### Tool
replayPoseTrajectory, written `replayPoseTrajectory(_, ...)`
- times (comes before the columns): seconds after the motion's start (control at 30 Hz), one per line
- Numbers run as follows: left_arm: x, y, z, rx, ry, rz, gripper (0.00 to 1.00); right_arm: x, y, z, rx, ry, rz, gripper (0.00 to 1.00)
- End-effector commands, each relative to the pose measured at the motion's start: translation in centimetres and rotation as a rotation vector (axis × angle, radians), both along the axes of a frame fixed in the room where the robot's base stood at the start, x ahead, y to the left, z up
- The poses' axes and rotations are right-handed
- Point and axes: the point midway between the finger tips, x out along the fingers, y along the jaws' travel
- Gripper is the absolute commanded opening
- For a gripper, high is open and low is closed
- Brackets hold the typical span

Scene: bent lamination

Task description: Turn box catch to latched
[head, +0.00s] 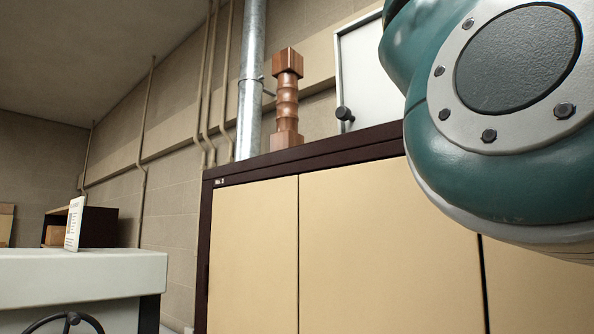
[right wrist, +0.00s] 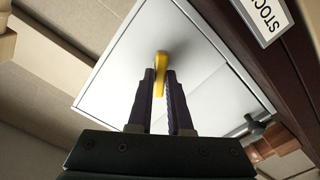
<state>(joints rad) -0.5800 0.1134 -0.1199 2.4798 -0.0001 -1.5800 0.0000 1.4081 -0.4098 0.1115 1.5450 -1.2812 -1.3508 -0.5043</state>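A white box (head: 358,72) stands on top of the cabinet in the head view, partly hidden behind my right arm. The right wrist view shows the pale front of the box (right wrist: 115,80) with a yellow catch (right wrist: 161,66) on it. My right gripper (right wrist: 160,75) has its two dark fingers close together, one on each side of the catch, and looks shut on it. The catch is out of sight in the head view, where the arm covers that part. My left gripper is not in view.
A brown turned wooden piece (head: 287,100) stands on the dark-topped cabinet (head: 250,250), left of the box. A dark knob (head: 344,114) sits near the box's lower left edge. A metal pipe (head: 250,85) runs up behind. A pale machine with a handwheel (head: 75,322) is at lower left.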

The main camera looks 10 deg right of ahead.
Motion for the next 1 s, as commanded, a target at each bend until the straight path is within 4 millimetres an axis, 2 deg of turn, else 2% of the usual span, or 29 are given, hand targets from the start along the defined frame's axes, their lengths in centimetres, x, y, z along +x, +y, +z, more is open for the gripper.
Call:
replayPoseTrajectory(0.03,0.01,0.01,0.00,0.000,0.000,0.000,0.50,0.00,0.02,0.00,0.000,0.000,0.001,0.09)
replayPoseTrajectory(0.13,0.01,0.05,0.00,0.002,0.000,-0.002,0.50,0.00,0.02,0.00,0.000,0.000,0.001,0.00)
replayPoseTrajectory(0.67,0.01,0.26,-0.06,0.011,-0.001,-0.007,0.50,0.01,0.05,-0.03,-0.008,0.010,0.001,0.00)
replayPoseTrajectory(1.0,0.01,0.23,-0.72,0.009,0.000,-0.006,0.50,0.06,0.08,-0.19,-0.114,0.133,0.000,0.00)
